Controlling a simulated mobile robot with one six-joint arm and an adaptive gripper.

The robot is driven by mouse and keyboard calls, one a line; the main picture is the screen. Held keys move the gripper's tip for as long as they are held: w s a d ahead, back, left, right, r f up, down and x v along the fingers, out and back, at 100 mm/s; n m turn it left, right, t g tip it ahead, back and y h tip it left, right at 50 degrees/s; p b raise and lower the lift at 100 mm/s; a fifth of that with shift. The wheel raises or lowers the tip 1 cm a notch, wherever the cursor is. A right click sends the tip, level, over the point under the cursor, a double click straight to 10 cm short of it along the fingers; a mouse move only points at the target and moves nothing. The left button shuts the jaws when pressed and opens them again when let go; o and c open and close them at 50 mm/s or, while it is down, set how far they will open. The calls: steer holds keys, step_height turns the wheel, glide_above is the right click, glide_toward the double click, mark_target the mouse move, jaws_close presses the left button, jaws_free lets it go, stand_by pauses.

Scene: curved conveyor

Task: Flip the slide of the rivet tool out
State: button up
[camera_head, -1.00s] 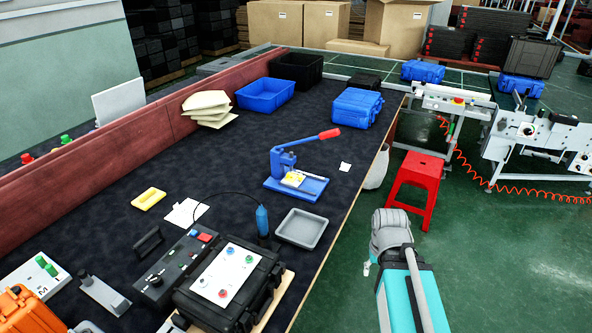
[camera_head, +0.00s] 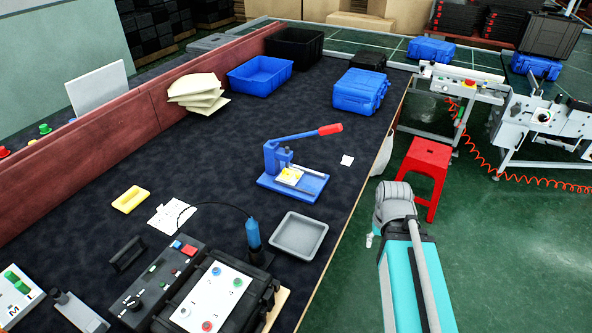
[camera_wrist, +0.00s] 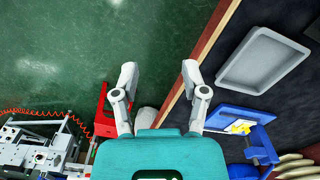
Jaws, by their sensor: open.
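The blue rivet tool (camera_head: 284,174) stands on the dark table, with a red-ended lever reaching up to the right. A light slide plate (camera_head: 289,175) with a yellow patch sits on its base; I cannot tell how far out it is. In the wrist view the rivet tool (camera_wrist: 245,122) is at the right, partly cut by the picture's lower area. My gripper (camera_wrist: 160,84) is open and empty, its fingers spread over the floor and the table's edge, apart from the tool. In the head view my arm is right of the table; the fingers are not clear there.
A grey tray (camera_head: 299,236) lies in front of the tool, also in the wrist view (camera_wrist: 262,60). A red stool (camera_head: 425,170) stands beside the table. A blue case (camera_head: 360,91) and blue bin (camera_head: 260,75) are farther back. Open floor lies right of the table.

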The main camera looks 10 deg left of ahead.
stand_by(0.3)
steer(key=shift+o, duration=0.5)
steer(key=shift+w, duration=0.1)
steer(key=n+t+y+b, duration=0.1)
steer(key=n+t+b, duration=0.1)
steer(key=n+t, duration=0.15)
glide_toward(298, 173)
step_height(298, 173, up, 4)
steer(key=s, duration=0.2)
steer(key=shift+s+d+t, duration=0.25)
steer(key=shift+s+t, duration=0.05)
steer(key=shift+t, duration=0.15)
steer(key=b+x, duration=1.2)
steer(key=x, duration=0.1)
steer(key=shift+w+a+f, duration=0.1)
steer(key=shift+a+f, duration=0.05)
steer(key=shift+f, duration=0.2)
